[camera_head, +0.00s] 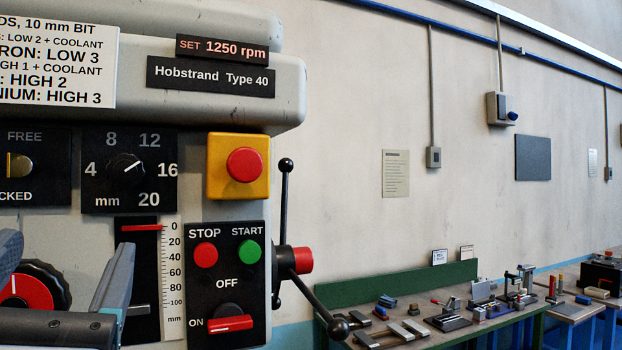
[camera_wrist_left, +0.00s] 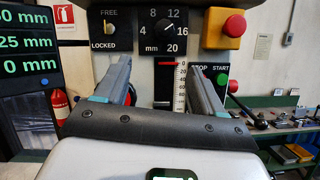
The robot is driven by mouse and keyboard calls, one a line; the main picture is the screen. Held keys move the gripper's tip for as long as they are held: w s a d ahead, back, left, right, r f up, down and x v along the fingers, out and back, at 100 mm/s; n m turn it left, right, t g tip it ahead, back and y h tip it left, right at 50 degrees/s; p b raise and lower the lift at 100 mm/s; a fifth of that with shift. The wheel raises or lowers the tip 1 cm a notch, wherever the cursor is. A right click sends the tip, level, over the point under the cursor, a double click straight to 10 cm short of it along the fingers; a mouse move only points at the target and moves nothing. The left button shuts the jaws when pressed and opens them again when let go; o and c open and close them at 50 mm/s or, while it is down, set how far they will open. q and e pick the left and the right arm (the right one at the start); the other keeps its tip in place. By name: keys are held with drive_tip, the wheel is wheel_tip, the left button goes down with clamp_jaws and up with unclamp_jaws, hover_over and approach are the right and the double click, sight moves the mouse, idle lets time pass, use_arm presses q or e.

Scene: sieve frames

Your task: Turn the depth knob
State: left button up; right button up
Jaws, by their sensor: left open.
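The depth knob (camera_head: 126,167) is a round black knob on a black panel marked 4, 8, 12, 16 and 20 mm. Its white pointer line aims up and right, between 12 and 16. It also shows in the left wrist view (camera_wrist_left: 164,27), above and beyond the fingers. My left gripper (camera_head: 62,262) is in the lower left of the head view, below the knob and apart from it. Its two grey fingers are spread with nothing between them, as the left wrist view (camera_wrist_left: 157,68) also shows. My right gripper is not in view.
Close to the knob are the FREE/LOCKED switch (camera_head: 18,165), the red emergency button (camera_head: 245,165) on yellow, and the depth scale (camera_head: 171,270). STOP (camera_head: 206,255) and START (camera_head: 249,252) buttons sit lower right. A lever handle (camera_head: 286,215) sticks out right. A workbench (camera_head: 400,335) stands beyond.

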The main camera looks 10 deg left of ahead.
sight(125, 174)
use_arm(q)
drive_tip(key=p+x, duration=0.3)
drive_tip(key=x, duration=0.7)
drive_tip(key=shift+w+a+r+p, duration=0.1)
drive_tip(key=shift+w+r+p, duration=0.1)
drive_tip(key=shift+r+p, duration=0.15)
drive_tip(key=x, duration=0.2)
drive_tip(key=p+x, duration=0.1)
drive_tip(key=x, duration=0.2)
drive_tip(key=shift+w+d+f+p, duration=0.1)
drive_tip(key=shift+w+d+p, duration=0.1)
drive_tip(key=shift+d+p, duration=0.15)
drive_tip(key=shift+a, duration=0.2)
drive_tip(key=shift+s+d, duration=0.2)
drive_tip(key=shift+d, duration=0.25)
drive_tip(key=c, duration=0.4)
drive_tip(key=shift+a, duration=0.15)
drive_tip(key=c, duration=0.7)
drive_tip(key=shift+o, duration=0.2)
